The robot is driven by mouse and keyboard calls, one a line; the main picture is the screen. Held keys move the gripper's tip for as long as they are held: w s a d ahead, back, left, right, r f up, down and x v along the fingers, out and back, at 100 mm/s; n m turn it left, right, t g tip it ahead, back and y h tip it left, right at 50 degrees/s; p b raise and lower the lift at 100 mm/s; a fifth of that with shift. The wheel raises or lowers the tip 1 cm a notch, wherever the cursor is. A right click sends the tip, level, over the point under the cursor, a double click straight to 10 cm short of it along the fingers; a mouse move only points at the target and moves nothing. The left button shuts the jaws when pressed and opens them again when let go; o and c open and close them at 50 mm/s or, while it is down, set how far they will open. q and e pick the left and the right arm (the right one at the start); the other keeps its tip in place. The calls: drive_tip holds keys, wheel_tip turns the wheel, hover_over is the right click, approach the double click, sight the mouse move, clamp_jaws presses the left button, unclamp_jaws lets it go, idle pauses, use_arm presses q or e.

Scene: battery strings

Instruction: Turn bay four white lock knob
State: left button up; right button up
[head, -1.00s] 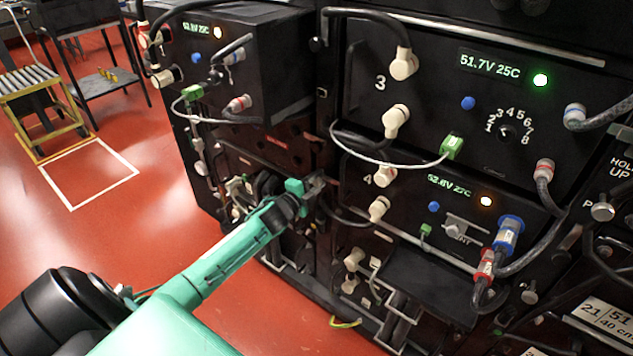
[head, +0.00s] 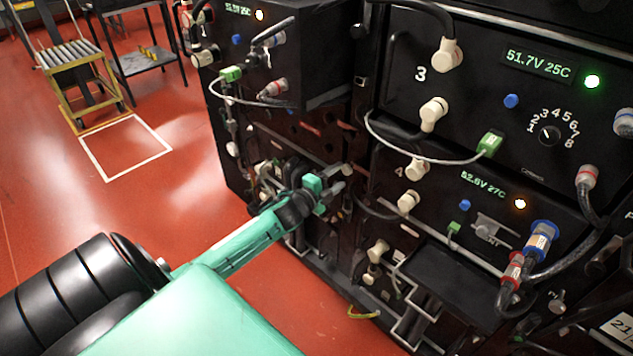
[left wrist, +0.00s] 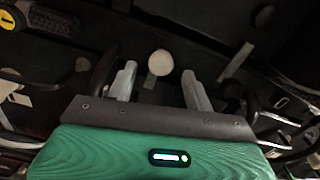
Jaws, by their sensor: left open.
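The bay marked 4 (head: 480,189) is a black unit with a green readout and an orange light, below bay 3. A pale round knob (head: 347,170) shows by its left edge. My left gripper (head: 333,190) is open and empty just beside this knob. In the left wrist view, a white round knob (left wrist: 160,63) appears ahead of the open fingers (left wrist: 159,82), roughly between their tips. The fingers do not visibly grip it, and the remaining gap is unclear. My right gripper is not in view.
White plugs (head: 408,202) and a white cable (head: 400,147) are right of the gripper. Another black unit (head: 300,65) with cables stands at upper left. A black tray (head: 450,275) sticks out below bay 4. The red floor (head: 120,210) at left is clear.

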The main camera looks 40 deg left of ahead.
use_arm(q)
drive_tip(key=s, duration=0.9)
drive_tip(key=shift+a, duration=0.35)
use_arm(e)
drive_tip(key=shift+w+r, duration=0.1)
